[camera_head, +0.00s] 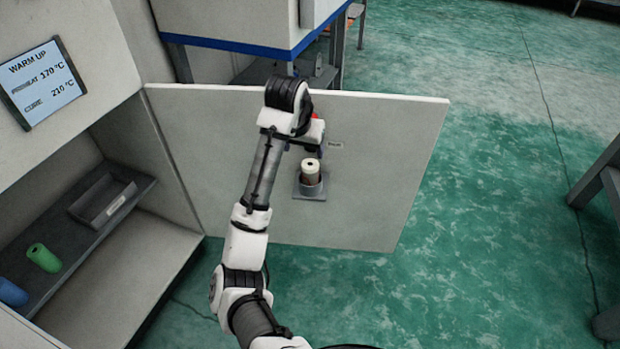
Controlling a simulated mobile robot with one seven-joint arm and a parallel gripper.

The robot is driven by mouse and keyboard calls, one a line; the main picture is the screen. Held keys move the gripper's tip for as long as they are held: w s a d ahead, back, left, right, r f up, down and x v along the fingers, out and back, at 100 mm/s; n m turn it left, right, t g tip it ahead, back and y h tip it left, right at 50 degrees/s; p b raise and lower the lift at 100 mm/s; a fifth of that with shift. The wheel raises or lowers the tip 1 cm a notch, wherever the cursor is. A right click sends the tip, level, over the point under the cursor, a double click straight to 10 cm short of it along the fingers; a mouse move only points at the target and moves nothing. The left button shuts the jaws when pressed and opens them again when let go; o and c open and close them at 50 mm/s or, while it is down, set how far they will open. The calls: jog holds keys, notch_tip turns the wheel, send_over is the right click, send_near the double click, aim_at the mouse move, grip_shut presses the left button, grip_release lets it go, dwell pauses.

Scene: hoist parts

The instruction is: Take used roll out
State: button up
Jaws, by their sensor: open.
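A white roll (311,168) with a dark hole in its top end stands upright in a grey cup-like holder (311,190) on the white panel (400,165). Whether it is used cannot be told. My arm reaches over from the bottom of the picture. My gripper (313,150) is open, just above and close to the top of the roll. Its fingers are small and partly hidden by my wrist, and I cannot tell whether they touch the roll.
Left of the panel, an open white cabinet holds a grey shelf with a grey tray (104,196), a green roll (43,257) and a blue roll (12,293). A screen (43,82) reads "WARM UP".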

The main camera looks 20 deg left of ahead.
aim_at(310, 165)
jog(key=x, duration=0.8)
jog(key=shift+f+b, duration=0.1)
jog(key=shift+b, duration=0.3)
jog(key=shift+x, duration=2.7)
jog(key=shift+w+d, duration=0.15)
jog(key=shift+c, duration=0.2)
jog(key=c, duration=1.1)
jog(key=shift+o, duration=0.2)
